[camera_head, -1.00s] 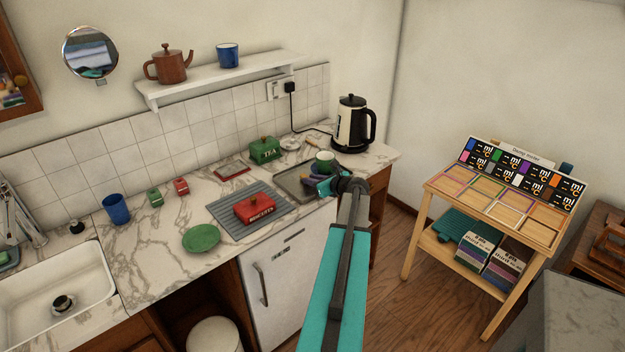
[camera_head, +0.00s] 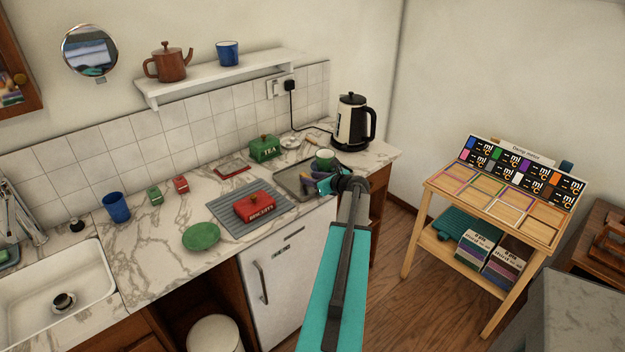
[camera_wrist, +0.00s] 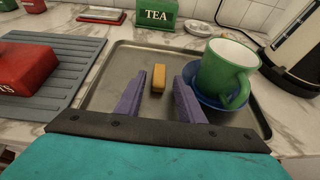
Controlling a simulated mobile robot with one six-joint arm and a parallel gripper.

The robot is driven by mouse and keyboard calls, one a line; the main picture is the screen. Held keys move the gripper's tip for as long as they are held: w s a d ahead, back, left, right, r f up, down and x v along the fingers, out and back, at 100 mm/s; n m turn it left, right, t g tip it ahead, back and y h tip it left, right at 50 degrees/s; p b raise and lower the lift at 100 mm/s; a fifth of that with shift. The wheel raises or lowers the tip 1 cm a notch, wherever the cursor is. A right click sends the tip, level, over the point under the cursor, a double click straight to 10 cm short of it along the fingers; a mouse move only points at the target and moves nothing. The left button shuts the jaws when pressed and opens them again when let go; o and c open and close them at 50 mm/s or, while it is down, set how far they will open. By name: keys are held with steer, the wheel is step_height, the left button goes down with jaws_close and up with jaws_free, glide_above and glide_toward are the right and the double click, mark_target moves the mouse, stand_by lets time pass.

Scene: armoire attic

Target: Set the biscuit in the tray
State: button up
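The biscuit (camera_wrist: 158,78) is a small yellow-brown block in the wrist view. It lies on the grey metal tray (camera_wrist: 110,70), which also shows in the head view (camera_head: 290,178). My gripper (camera_wrist: 162,74) is open, its two purple fingers low over the tray. The biscuit sits between and just beyond the fingertips, with a visible gap on each side. In the head view my gripper (camera_head: 316,184) is over the tray and the biscuit cannot be made out. A green cup (camera_wrist: 229,72) on a blue saucer (camera_wrist: 207,92) stands on the tray, right of my fingers.
A red biscuit box (camera_head: 254,207) sits on a grey ribbed mat (camera_head: 232,218) left of the tray. A green tea tin (camera_head: 265,149) stands behind the tray and a kettle (camera_head: 352,122) stands behind right. A green plate (camera_head: 201,236) lies on the counter further left.

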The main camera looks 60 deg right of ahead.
steer(key=shift+s+a+r, duration=0.2)
steer(key=shift+s, duration=0.2)
steer(key=b+v, duration=0.3)
steer(key=v, duration=0.8)
stand_by(0.5)
